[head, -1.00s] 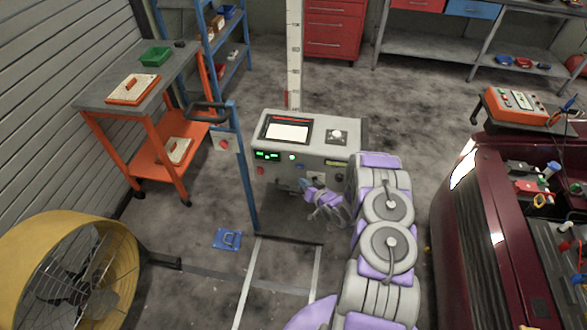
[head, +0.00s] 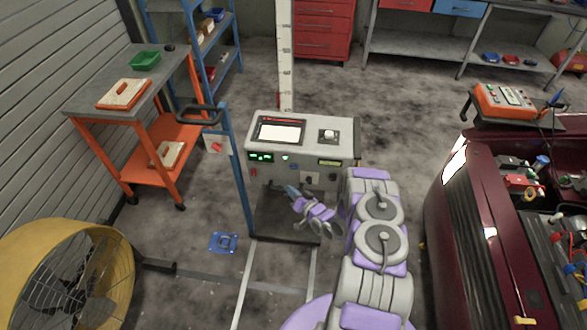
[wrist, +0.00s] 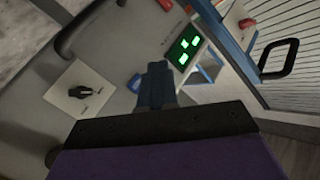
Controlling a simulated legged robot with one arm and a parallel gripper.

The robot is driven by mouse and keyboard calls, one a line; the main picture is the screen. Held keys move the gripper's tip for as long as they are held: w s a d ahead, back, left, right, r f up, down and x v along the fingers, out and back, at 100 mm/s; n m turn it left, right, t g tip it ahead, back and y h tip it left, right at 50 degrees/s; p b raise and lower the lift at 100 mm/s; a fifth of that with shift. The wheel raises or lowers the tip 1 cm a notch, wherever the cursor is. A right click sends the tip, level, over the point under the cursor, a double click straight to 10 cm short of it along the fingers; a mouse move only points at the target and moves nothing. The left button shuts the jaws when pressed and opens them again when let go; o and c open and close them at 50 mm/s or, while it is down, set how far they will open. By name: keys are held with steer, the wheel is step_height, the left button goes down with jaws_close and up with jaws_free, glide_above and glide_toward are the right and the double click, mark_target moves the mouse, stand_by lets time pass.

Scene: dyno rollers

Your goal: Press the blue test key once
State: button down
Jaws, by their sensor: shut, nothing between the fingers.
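The grey test console (head: 350,150) stands ahead of me. A small blue key (head: 294,167) sits on its front panel, below a green lit button (head: 285,158). In the wrist view a blue key (wrist: 134,83) shows just left of my fingertips. My gripper (head: 291,190) is shut and empty, in front of the panel and below the blue key in the head view. In the wrist view my gripper (wrist: 156,70) points at the panel; I cannot tell how far its tips are from the surface. My fingers hide part of the panel between the key and the green display.
A green display (wrist: 187,45) and a black rotary knob (wrist: 82,92) flank my fingers. A blue post (head: 240,180) with a black handle stands left of the console. A maroon car (head: 460,230) is at right, a yellow fan (head: 30,245) at left.

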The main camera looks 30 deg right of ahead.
steer(key=w+d+b, duration=0.2)
steer(key=w+d, duration=0.2)
steer(key=w, duration=0.2)
steer(key=shift+w+d, duration=0.25)
steer(key=shift+w, duration=0.05)
steer(key=shift+w+d+b, duration=0.1)
steer(key=shift+w+b, duration=0.05)
steer(key=shift+b, duration=0.2)
stand_by(1.7)
steer(key=shift+w+d+r, duration=0.1)
steer(key=shift+w, duration=0.05)
steer(key=shift+w+d+b, duration=0.2)
steer(key=shift+w+b, duration=0.1)
stand_by(0.8)
steer(key=shift+s, duration=0.1)
steer(key=shift+s+a, duration=0.45)
steer(key=shift+s, duration=0.15)
steer(key=shift+s+a+p, duration=0.5)
steer(key=shift+s+a, duration=0.2)
steer(key=shift+s, duration=0.35)
steer(key=shift+s+a+p, duration=0.45)
steer(key=shift+s+a, duration=0.25)
steer(key=shift+s, duration=0.3)
